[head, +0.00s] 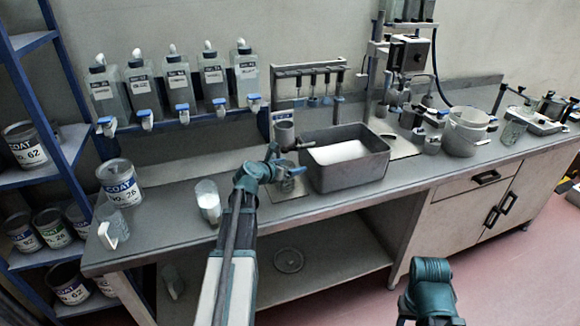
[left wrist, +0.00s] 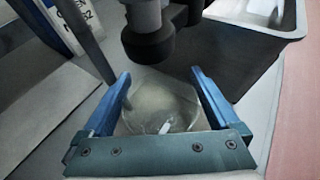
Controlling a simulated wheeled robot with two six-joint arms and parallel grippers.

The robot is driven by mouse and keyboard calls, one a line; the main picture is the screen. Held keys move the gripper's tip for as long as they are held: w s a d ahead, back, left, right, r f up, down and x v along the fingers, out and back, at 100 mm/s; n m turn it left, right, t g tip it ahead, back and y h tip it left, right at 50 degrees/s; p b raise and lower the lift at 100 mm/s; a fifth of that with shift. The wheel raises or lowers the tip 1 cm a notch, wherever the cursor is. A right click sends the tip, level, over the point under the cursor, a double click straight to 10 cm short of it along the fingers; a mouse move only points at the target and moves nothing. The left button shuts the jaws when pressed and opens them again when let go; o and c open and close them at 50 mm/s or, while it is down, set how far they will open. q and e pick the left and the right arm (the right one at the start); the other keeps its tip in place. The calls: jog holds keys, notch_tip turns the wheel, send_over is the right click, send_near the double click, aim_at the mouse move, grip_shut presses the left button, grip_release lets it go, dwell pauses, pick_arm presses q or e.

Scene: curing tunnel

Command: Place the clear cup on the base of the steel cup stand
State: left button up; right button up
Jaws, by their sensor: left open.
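The clear cup (left wrist: 160,105) sits between the two blue fingers of my left gripper (left wrist: 160,98) in the left wrist view. The fingers are open on either side of it. The cup appears to stand on the pale base plate (left wrist: 262,112) of the steel cup stand, beneath a dark nozzle (left wrist: 150,42). In the head view my left gripper (head: 287,168) is at the stand, whose steel cup (head: 284,134) is above. The clear cup (head: 285,185) is partly hidden there by the gripper. Only a teal part of my right arm shows at the bottom; its gripper is out of view.
A grey tub (head: 345,170) with white contents is right beside the stand. The bench front between beaker and stand is clear.

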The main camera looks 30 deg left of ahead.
pick_arm(q)
jog(key=d+p+v, duration=0.1)
jog(key=p+v, duration=0.3)
jog(key=v, duration=0.8)
jog(key=shift+a, duration=0.4)
pick_arm(e)
jog(key=shift+r, duration=2.4)
pick_arm(q)
jog(key=shift+s, duration=0.15)
pick_arm(e)
jog(key=shift+s, duration=0.1)
